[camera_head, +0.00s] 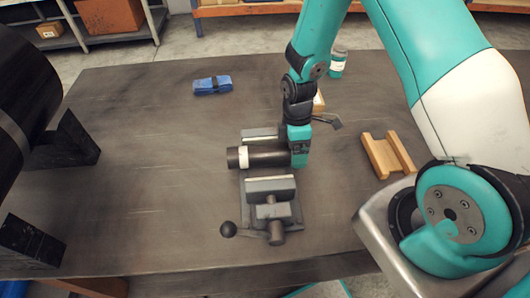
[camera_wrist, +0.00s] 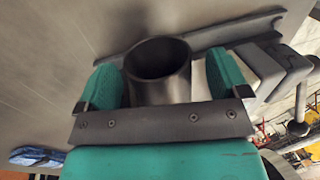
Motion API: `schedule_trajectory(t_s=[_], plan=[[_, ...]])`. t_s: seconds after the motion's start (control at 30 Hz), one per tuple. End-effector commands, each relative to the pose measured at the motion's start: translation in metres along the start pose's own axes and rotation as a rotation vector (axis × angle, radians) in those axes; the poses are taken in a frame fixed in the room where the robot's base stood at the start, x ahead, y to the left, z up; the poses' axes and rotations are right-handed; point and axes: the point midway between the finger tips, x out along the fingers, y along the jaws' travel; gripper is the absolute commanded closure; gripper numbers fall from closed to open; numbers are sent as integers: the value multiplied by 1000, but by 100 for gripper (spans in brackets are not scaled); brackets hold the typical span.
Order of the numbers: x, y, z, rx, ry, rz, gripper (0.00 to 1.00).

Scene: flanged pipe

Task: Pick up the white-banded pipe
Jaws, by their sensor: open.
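The white-banded pipe (camera_head: 265,157) is a short dark tube with a white band near its left end. It lies sideways between the two jaws of a grey vise (camera_head: 268,186) on the workbench. My gripper (camera_head: 299,150) is at the pipe's right end, pointing down in the head view. In the wrist view the pipe's open dark end (camera_wrist: 160,72) stands between the two green fingers of my gripper (camera_wrist: 165,82). The fingers are open, one on each side of the pipe, with a narrow gap visible. The pipe's white band is hidden in the wrist view.
The vise handle with a round knob (camera_head: 228,229) sticks out at the front left. A wooden block (camera_head: 387,154) lies right, a blue object (camera_head: 212,85) at the back, a jar (camera_head: 338,62) behind my arm. Large black parts stand left.

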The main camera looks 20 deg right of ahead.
Motion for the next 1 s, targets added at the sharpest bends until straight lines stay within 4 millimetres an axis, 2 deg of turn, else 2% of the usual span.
schedule_trajectory(t_s=[0.27, 0.37, 0.6, 1.0], plan=[[6, 0, 0, 0, 0, 1, 7], [6, 0, 0, 0, 0, 1, 25], [5, 0, 0, 0, 0, 1, 80], [-1, 0, 0, 0, 2, 3, 81]])
